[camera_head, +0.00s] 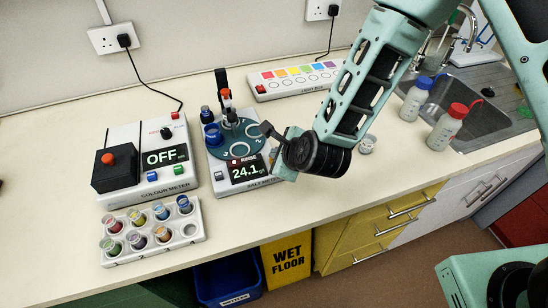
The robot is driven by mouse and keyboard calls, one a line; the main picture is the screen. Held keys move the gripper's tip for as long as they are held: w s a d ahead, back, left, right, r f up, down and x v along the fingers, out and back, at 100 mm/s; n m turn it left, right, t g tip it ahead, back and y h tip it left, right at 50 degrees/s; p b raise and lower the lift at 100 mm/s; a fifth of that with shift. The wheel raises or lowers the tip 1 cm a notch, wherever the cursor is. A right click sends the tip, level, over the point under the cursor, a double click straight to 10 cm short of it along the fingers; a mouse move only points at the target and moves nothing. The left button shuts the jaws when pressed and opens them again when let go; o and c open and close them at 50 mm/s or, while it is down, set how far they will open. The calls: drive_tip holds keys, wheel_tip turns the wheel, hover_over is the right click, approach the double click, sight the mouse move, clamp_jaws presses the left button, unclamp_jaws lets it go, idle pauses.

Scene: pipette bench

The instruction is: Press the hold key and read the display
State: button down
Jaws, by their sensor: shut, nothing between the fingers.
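The salt meter (222,188) is a white device at mid-bench. A red light and small red text sit above the digits; I cannot read the text surely. Small keys (220,178) lie left of the display; their labels are too small to read, so I cannot tell which is the hold key. My gripper (267,130) is shut and empty, above the right side of the meter's round teal plate (233,139). It partly covers the meter's right side.
The colour meter (125,135), its display reading OFF, stands at the left. A white rack (170,244) of several coloured vials lies before it. A light box (295,77) is behind. Bottles (447,128) stand by the sink at right.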

drive_tip(key=shift+r, duration=0.55)
wheel_tip(320, 180, up, 6)
drive_tip(key=p, duration=0.4)
idle(0.8)
drive_tip(key=s+r+n+g+b, duration=0.35)
drive_tip(key=s+n, duration=0.55)
drive_tip(key=n, duration=0.5)
drive_tip(key=s+d+r+n+g+h+b, duration=0.3)
drive_tip(key=s+d+r+n+g, duration=0.1)
drive_tip(key=s+d+n, duration=0.7)
drive_tip(key=s+r+n, duration=0.1)
drive_tip(key=s+n, duration=0.2)
drive_tip(key=n, duration=0.1)
drive_tip(key=shift+s+r+g+h, duration=0.15)
drive_tip(key=shift+g+h, duration=0.2)
drive_tip(key=shift+h, duration=0.05)
